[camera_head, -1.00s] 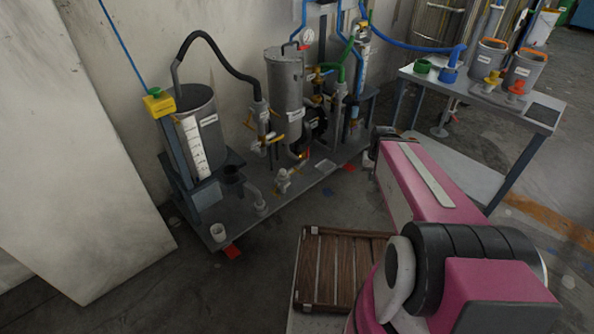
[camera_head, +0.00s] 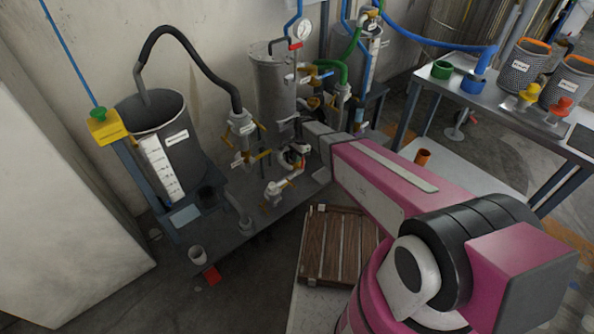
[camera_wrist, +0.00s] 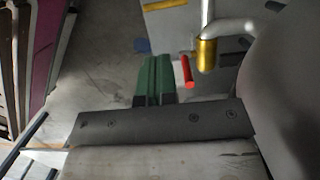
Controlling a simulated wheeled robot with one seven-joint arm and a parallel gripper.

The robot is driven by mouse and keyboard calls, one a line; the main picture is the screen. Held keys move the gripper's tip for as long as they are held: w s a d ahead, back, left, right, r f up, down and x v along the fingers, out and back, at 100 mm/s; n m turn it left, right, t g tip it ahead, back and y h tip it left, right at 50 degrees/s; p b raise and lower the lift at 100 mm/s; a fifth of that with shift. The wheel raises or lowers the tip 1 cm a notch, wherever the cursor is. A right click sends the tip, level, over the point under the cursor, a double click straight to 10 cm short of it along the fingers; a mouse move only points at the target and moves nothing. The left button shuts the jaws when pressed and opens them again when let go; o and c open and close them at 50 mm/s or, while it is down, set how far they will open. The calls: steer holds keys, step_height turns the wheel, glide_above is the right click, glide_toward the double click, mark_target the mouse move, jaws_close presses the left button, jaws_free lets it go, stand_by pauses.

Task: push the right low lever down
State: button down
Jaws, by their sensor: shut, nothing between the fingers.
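In the wrist view a red lever (camera_wrist: 187,70) stands beside a brass valve body (camera_wrist: 207,54) on a pale pipe. I cannot tell for certain whether it is the right low lever. My gripper (camera_wrist: 154,68) is shut and empty, its green fingers just left of the red lever with a small gap in the picture. Contact is not visible. In the head view my arm reaches into the pipework, and its end hides part of the low valves there. Yellow-handled low valves (camera_head: 251,157) show left of the arm's end.
A grey tank (camera_head: 275,90) and a gauge (camera_head: 302,30) rise behind the arm's end. A dark open drum (camera_head: 165,130) stands left. A wooden pallet (camera_head: 340,245) lies on the floor in front. A metal table (camera_head: 500,110) with buckets is at the right.

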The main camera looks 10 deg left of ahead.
step_height(320, 180, down, 14)
steer(key=s+a, duration=0.2)
steer(key=shift+r, duration=0.15)
stand_by(0.4)
steer(key=shift+d, duration=0.1)
steer(key=f, duration=0.2)
steer(key=f+g+y, duration=0.1)
steer(key=shift+w+d+f, duration=0.1)
steer(key=shift+w+d, duration=0.2)
steer(key=shift+w, duration=0.1)
